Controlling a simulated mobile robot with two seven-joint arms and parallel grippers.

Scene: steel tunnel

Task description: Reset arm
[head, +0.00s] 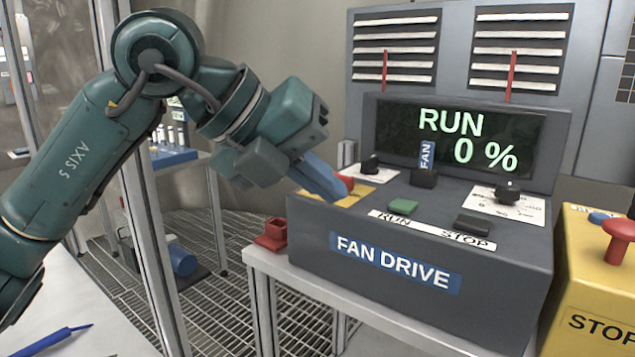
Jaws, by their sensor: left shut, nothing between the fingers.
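My left arm comes in from the left, and my left gripper (322,180) is shut with nothing in it. Its blue fingers reach over the left end of the fan drive box (470,235), close to a red part (345,182) on a yellow plate. I cannot tell whether the fingers touch the red part. The display (462,137) reads RUN 0 %. A green button (403,205) sits above the RUN label and a dark button (473,222) above the STOP label. A blue FAN tag (426,154) stands upright below the display. My right gripper is not in view.
A yellow box (598,280) with a red mushroom button (617,240) stands at the right. A small red holder (272,234) is at the grey table's left corner. A blue pen (50,341) lies at lower left.

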